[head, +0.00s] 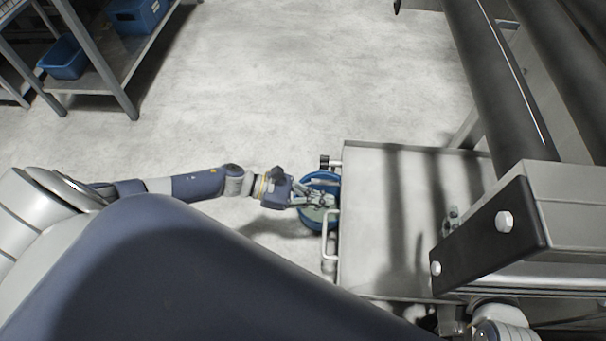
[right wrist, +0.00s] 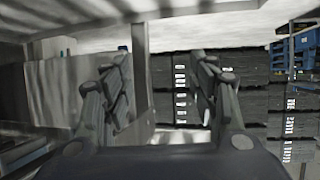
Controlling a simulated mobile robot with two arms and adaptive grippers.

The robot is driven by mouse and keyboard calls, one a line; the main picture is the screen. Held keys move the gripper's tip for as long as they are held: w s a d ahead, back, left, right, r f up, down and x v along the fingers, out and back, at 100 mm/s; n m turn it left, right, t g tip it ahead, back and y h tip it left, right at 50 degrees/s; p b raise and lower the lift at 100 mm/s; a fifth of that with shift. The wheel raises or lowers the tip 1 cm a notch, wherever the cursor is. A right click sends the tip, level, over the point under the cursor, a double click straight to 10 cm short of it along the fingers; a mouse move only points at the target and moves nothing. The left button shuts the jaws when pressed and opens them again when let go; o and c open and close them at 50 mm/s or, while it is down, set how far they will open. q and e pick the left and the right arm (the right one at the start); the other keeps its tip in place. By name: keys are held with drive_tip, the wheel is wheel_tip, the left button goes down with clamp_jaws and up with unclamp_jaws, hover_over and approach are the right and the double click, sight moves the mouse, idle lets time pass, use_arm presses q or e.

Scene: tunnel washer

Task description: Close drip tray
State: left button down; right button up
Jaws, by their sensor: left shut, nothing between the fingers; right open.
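The drip tray (head: 368,205) is a wide, shallow metal pan that sticks out to the left from beneath the machine's dark rollers. A pale bar handle (head: 326,236) is on its left edge. My left gripper (head: 325,200) is shut and empty, just left of the tray's edge and near the upper end of the handle. I cannot tell whether it touches the handle. My right gripper (right wrist: 165,95) is open in the right wrist view, with nothing seen between its fingers. The tray's right part is hidden under the machine.
A round blue container (head: 309,219) is beneath my left gripper, beside the tray. Dark rollers (head: 500,85) and a black bracket (head: 490,238) overhang the tray's right side. A metal shelf (head: 118,88) with blue bins (head: 64,58) stands at upper left. The floor between is clear.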

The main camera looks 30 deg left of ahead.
use_arm(q)
drive_tip(key=shift+w+d, duration=0.3)
drive_tip(key=shift+d, duration=0.4)
